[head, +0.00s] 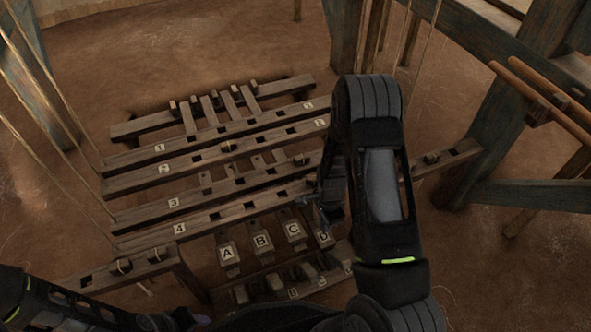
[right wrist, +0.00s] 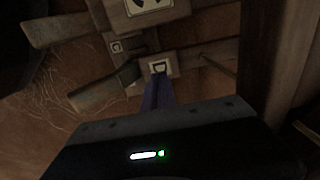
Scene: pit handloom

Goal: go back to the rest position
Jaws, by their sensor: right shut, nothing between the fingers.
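My right gripper (head: 318,208) is shut and empty, partly hidden behind my right forearm. In the head view it is low over the loom's right side, by the upper end of the pedal marked D (head: 323,237). In the right wrist view its closed bluish fingers (right wrist: 158,92) point at the D label (right wrist: 162,67); I cannot tell if they touch the pedal. The pedals marked A (head: 227,254), B (head: 262,241) and C (head: 293,229) lie to the left. Part of my left arm shows at the bottom left; its gripper is not in view.
Wooden bars marked 1 (head: 160,148), 2 (head: 164,169), 3 (head: 174,203) and 4 (head: 180,229) cross the pit. Blue-grey posts (head: 475,150) and ropes (head: 425,60) stand at the right, with more ropes at left. Bare earth floor lies around.

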